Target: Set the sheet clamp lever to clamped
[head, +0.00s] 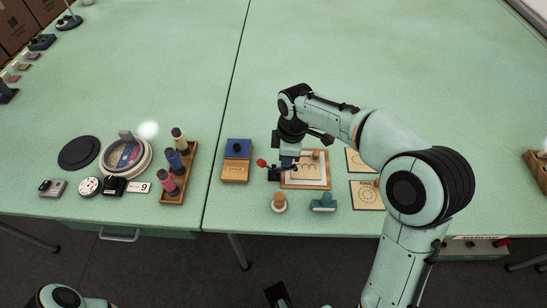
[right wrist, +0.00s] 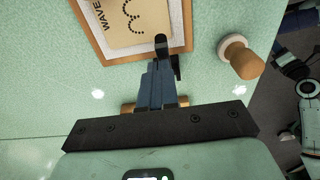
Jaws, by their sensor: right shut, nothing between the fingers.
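My right gripper (head: 287,172) is shut and empty, pointing down just right of the red knob over the board's left edge. Whether it touches the lever cannot be told. In the right wrist view its closed fingers (right wrist: 161,85) reach toward the sheet (right wrist: 135,22), marked WAVE; the red knob is not visible there.
A wooden box with a blue block (head: 237,150) stands left of the lever. A wooden-handled stamp (head: 279,202) and a teal stamp (head: 323,202) stand in front of the board. The table behind is clear.

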